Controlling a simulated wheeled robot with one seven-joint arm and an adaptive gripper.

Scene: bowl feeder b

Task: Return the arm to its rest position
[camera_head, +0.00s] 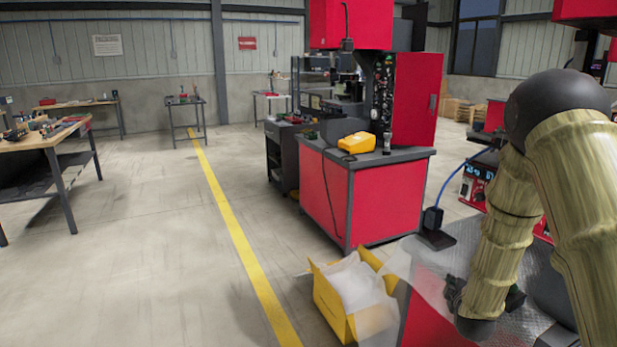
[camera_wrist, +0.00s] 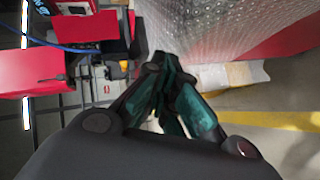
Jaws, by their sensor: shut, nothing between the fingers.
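My arm comes down the right side of the head view, bent, with its wrist low over a metal-topped red bench (camera_head: 420,318). My gripper (camera_head: 453,292) shows only as a small dark part beside the wrist; the arm hides the rest. In the wrist view my gripper (camera_wrist: 163,62) has its dark, green-sided fingers drawn together at the tips, with nothing held. The bench's patterned top (camera_wrist: 215,35) lies beyond the fingertips. Whether the gripper touches anything is hard to tell.
A yellow box (camera_head: 330,298) with white lining stands beside the bench. A blue-cabled device (camera_head: 432,217) sits on the bench's far edge. A red cabinet (camera_head: 375,205) with a yellow case (camera_head: 357,143) stands behind. Open floor with a yellow line (camera_head: 226,203) lies left.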

